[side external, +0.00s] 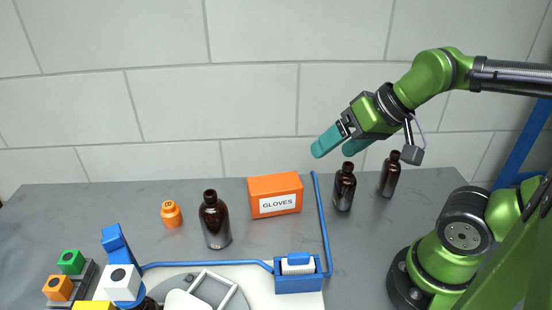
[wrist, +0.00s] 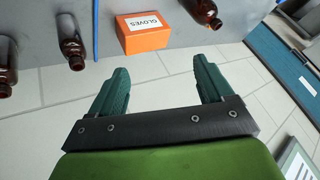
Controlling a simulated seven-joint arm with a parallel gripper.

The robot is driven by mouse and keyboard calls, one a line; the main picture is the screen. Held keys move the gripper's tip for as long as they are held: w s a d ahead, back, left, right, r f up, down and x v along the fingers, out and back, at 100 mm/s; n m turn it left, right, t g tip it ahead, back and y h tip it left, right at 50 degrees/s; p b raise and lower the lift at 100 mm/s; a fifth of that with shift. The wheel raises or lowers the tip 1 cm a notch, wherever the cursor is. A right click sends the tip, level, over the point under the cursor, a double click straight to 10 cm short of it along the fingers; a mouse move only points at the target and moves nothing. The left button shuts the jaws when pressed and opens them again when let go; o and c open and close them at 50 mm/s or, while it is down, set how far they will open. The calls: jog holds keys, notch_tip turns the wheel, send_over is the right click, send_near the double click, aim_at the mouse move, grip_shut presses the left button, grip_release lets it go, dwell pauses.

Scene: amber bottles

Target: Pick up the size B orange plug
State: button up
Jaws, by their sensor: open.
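A small orange rounded piece with a narrower top (side external: 171,214) stands on the grey table at the left in the side view. It has a dark mark that I cannot read. An orange cube with a dark round spot (side external: 58,288) sits in a dark rack at the lower left. I cannot tell from a letter which one is size B. My gripper (side external: 333,151) is open and empty, raised above the table, right of and well apart from both. Its two teal fingers also show in the wrist view (wrist: 158,72), where neither orange piece is visible.
An amber bottle (side external: 214,222) stands beside the orange rounded piece. An orange gloves box (side external: 276,208) and two more amber bottles (side external: 344,188) (side external: 389,176) stand further right. A blue rail (side external: 322,225) runs along the table. Green (side external: 70,262), white (side external: 121,282) and yellow cubes are at lower left.

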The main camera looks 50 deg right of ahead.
jog(key=w+a+r+g, duration=0.1)
jog(key=w+a+r, duration=0.1)
jog(key=w, duration=0.4)
jog(key=m+g+h, duration=0.1)
jog(key=g+h, duration=0.1)
jog(key=h, duration=0.2)
send_over(168, 208)
jog(key=s+a, duration=0.3)
jog(key=s, duration=0.2)
notch_tip(168, 208, down, 11)
jog(key=x, duration=1)
jog(key=shift+d+f, duration=0.15)
jog(key=shift+d, duration=0.05)
jog(key=shift+d+x, duration=0.1)
jog(key=shift+x, duration=1.45)
jog(key=shift+d+x, duration=0.15)
jog(key=shift+x, duration=1.4)
jog(key=c, duration=1.2)
